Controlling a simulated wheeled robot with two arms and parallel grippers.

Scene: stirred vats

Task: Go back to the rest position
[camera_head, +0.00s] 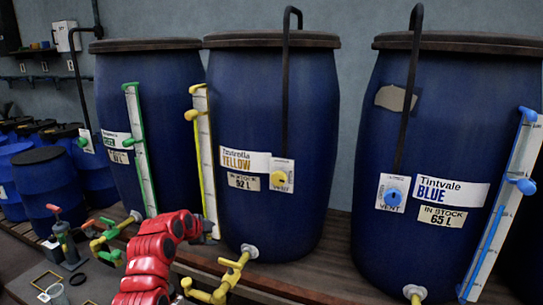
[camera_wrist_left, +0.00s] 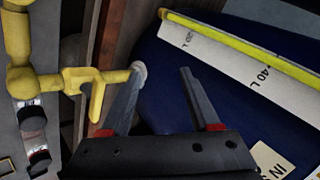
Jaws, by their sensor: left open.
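My left arm, red, reaches up from the bottom in the head view. Its grey gripper (camera_head: 208,230) is beside the lower end of the yellow level gauge (camera_head: 205,160) on the middle blue vat (camera_head: 300,130). In the left wrist view the gripper (camera_wrist_left: 162,72) has its two fingers apart, with nothing between them. The blue vat wall (camera_wrist_left: 230,90) and the gauge strip (camera_wrist_left: 250,60) lie beyond the fingers. A yellow tap (camera_wrist_left: 95,82) is left of the left finger; I cannot tell whether they touch. My right gripper is not in view.
The Tintvale Blue vat (camera_head: 440,130) stands at right, a green-gauged vat (camera_head: 150,110) at left. Yellow taps (camera_head: 235,272) stick out over the front of the wooden shelf (camera_head: 325,265). Smaller blue drums (camera_head: 48,190) and a low bench with small items (camera_head: 60,285) are at left.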

